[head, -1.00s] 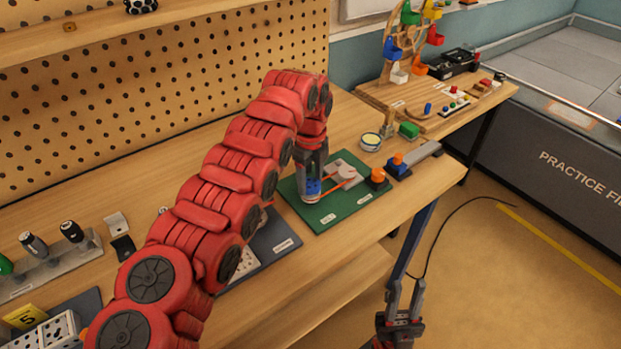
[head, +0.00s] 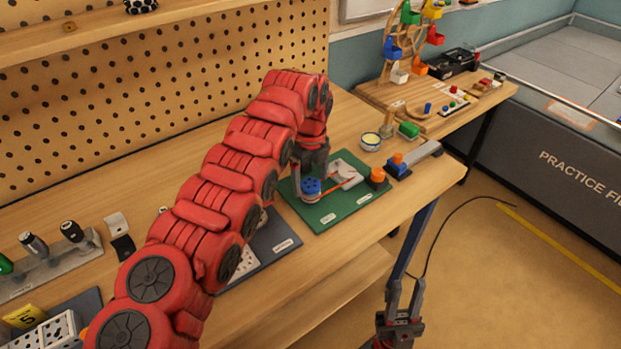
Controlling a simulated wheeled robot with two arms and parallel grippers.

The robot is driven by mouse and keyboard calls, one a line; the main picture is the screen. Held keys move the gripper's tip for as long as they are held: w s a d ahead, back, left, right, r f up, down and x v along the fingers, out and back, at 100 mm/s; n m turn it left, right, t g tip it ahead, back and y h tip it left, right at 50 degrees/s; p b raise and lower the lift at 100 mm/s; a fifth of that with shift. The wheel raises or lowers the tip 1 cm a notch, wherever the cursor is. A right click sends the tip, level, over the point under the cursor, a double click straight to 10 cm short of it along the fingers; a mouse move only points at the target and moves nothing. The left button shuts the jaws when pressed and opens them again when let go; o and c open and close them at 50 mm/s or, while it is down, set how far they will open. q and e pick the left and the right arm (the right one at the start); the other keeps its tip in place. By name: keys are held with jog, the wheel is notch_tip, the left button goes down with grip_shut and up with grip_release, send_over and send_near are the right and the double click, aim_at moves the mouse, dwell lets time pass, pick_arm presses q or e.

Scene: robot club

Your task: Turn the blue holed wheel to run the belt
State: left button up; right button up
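The blue holed wheel (head: 311,186) sits at the near left of a green board (head: 334,217) on the bench. An orange-red belt (head: 334,186) runs from its base to a pale grey wheel (head: 346,172) at the right. My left gripper (head: 311,170) points down just behind and above the blue wheel. Its fingers look spread apart, partly hidden by the wheel and the wrist. I see no grip on the wheel. My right gripper (head: 405,296) is low in front of the bench, fingers apart and empty.
An orange-topped post (head: 377,176) and a blue block with an orange knob (head: 397,165) stand right of the board. A round tin (head: 371,141) and a green block (head: 408,130) lie behind. A dark board (head: 272,244) adjoins at left.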

aim_at(312, 183)
pick_arm(q)
notch_tip(312, 183, up, 7)
jog(key=shift+d+r+p, duration=0.1)
jog(key=shift+d+p, duration=0.05)
jog(key=shift+p, duration=0.25)
notch_tip(312, 183, up, 10)
jog(key=p, duration=0.9)
jog(key=shift+r+p, duration=0.15)
jog(key=shift+p, duration=0.15)
